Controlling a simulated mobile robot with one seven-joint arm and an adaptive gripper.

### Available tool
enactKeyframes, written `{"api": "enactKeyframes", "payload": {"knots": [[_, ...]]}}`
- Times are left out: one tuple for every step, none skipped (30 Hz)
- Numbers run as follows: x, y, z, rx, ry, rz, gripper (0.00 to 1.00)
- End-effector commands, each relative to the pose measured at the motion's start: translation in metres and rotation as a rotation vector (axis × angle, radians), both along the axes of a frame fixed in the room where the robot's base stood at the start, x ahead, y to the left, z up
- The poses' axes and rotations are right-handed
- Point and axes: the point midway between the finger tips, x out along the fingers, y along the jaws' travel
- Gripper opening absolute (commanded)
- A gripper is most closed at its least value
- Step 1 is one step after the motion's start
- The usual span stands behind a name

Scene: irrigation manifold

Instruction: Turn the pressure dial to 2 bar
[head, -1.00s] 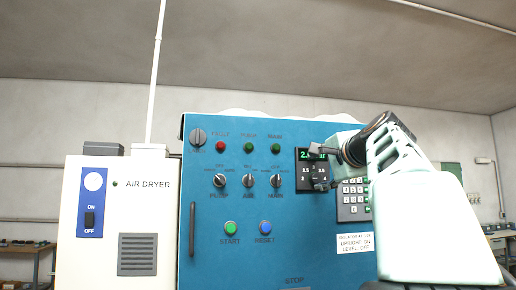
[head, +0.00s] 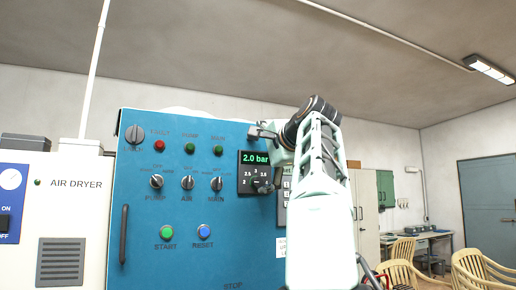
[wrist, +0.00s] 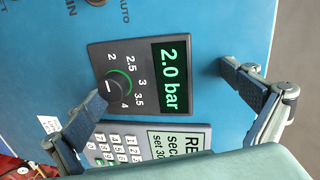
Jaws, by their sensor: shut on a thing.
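The pressure dial (wrist: 109,90) is a dark round knob with a green ring and a scale from 2 to 4. It sits below a black display (head: 255,158) that reads 2.0 bar in green; the display also shows in the wrist view (wrist: 170,77). My gripper (head: 262,160) is at this unit with its fingers far apart, also in the wrist view (wrist: 160,85). One finger lies against the dial's edge and partly covers it; the other is beyond the display's far edge. Which mark the pointer faces is not clear.
A keypad (wrist: 125,145) with its own screen adjoins the dial unit. The blue panel (head: 160,225) carries switches, lamps, and the START and RESET buttons (head: 204,231). A white air dryer (head: 65,220) stands left. Wooden chairs (head: 400,272) and a desk are at the right.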

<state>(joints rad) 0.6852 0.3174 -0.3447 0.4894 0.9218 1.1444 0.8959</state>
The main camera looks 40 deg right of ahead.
Motion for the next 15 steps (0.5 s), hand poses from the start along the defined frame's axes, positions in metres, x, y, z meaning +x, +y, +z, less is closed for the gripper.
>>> {"api": "enactKeyframes", "payload": {"knots": [[-0.017,0.004,0.051,-0.063,-0.102,-0.035,0.81],[-0.017,0.004,0.052,-0.064,-0.102,-0.035,0.81],[-0.017,0.005,0.052,-0.063,-0.102,-0.035,0.81],[-0.017,0.005,0.052,-0.062,-0.101,-0.034,0.81],[-0.017,0.005,0.052,-0.062,-0.101,-0.034,0.81],[-0.017,0.005,0.053,-0.062,-0.101,-0.034,0.81],[-0.017,0.005,0.053,-0.062,-0.101,-0.034,0.81],[-0.017,0.005,0.053,-0.062,-0.101,-0.034,0.81],[-0.017,0.005,0.053,-0.062,-0.101,-0.033,0.81],[-0.017,0.005,0.053,-0.062,-0.101,-0.033,0.81],[-0.017,0.005,0.053,-0.062,-0.101,-0.033,0.81],[-0.017,0.005,0.053,-0.062,-0.101,-0.033,0.81],[-0.006,0.0,0.012,-0.011,-0.008,-0.006,0.81],[-0.006,0.0,0.012,-0.011,-0.008,-0.005,0.79],[-0.006,0.0,0.012,-0.01,-0.008,-0.005,0.74]]}}
